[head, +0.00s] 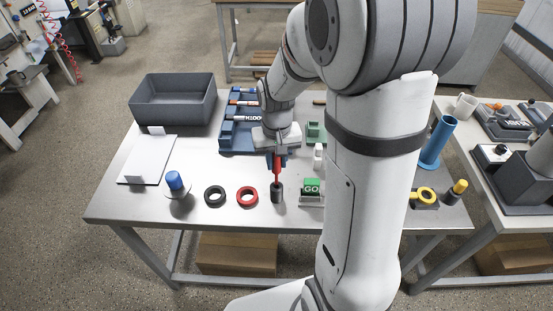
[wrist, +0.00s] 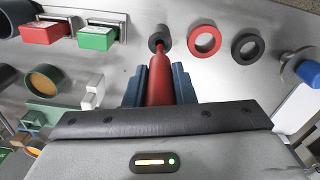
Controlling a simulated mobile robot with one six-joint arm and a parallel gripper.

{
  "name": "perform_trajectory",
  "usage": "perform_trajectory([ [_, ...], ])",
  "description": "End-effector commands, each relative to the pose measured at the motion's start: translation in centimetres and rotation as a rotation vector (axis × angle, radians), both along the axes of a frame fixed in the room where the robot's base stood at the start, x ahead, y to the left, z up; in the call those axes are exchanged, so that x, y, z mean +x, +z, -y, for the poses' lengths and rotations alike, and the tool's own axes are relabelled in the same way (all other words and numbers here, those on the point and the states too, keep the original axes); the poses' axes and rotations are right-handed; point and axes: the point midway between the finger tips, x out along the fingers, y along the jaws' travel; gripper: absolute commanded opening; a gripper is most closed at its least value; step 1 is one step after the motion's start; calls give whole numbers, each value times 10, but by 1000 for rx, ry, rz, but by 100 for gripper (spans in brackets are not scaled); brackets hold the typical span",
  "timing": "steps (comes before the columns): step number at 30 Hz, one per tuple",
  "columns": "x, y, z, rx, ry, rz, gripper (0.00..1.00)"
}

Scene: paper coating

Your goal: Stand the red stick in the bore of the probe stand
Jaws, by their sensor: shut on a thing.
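The red stick (head: 277,167) is upright in my gripper (head: 277,156), its narrow lower end pointing down. In the wrist view the stick (wrist: 159,85) sits between the two blue fingers of my gripper (wrist: 159,80), which are shut on it. The probe stand is a short dark cylinder (head: 277,195) on the table directly below the stick; it also shows in the wrist view (wrist: 157,34). The stick's tip meets the top of the stand in the picture. I cannot tell whether it is inside the bore or just above it.
A red ring (head: 247,197) and a black ring (head: 214,197) lie left of the stand. A green GO block (head: 312,186) stands close on its right. A blue-knobbed piece (head: 175,183) is farther left. A blue rack (head: 230,144) with markers lies behind. The front table strip is clear.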

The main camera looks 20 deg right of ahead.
Motion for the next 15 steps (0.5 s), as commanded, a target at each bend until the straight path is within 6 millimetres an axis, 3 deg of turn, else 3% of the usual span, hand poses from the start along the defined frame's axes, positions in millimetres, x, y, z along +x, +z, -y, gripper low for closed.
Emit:
perform_trajectory([
  [15, 0, -9, 0, 0, -1, 0, 0],
])
